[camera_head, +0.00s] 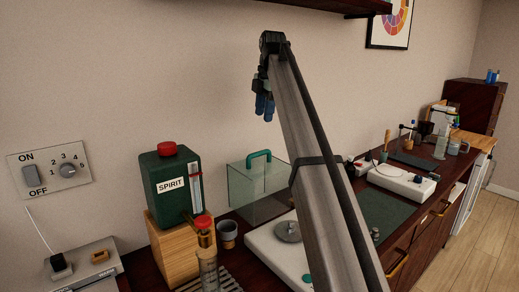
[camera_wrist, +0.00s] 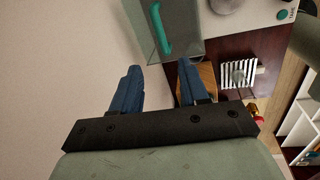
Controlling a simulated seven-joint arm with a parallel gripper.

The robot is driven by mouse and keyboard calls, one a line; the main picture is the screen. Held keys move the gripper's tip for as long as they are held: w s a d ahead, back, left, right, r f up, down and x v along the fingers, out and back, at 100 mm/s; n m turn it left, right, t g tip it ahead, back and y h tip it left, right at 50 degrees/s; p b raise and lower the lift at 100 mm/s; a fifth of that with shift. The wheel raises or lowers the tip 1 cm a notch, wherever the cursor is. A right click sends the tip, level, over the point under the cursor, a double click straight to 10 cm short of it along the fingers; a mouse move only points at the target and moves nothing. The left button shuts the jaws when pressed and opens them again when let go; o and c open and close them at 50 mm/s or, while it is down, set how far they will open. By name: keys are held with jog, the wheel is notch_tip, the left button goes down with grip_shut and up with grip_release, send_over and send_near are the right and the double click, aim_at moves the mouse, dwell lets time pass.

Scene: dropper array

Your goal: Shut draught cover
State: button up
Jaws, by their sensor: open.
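The draught cover (camera_head: 244,188) is a clear glass box with a teal handle (camera_head: 259,155) on top. It stands at the back of the white balance (camera_head: 262,246), near the wall. The grey round pan (camera_head: 287,231) shows in front of the glass, uncovered. My gripper (camera_head: 264,108) is raised in the air above the cover, with blue fingers, empty. In the wrist view my gripper (camera_wrist: 158,66) has its fingers apart. The teal handle (camera_wrist: 160,30) and the cover (camera_wrist: 188,32) lie beyond the fingertips, not touched. My arm hides part of the balance's right side.
A green spirit can (camera_head: 172,182) stands on a wooden block (camera_head: 172,250) left of the cover. A grey cup (camera_head: 227,234) and a red-topped tap (camera_head: 204,224) are close by. A shelf (camera_head: 340,6) hangs above. A dark green mat (camera_head: 385,215) lies right of my arm.

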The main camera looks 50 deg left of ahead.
jog(key=n, duration=0.1)
send_near(260, 153)
jog(key=f, duration=0.2)
jog(key=a+f, duration=0.1)
jog(key=f, duration=0.2)
jog(key=a+f, duration=0.1)
jog(key=f, duration=0.2)
jog(key=shift+c, duration=0.3)
grip_shut()
dwell(0.4)
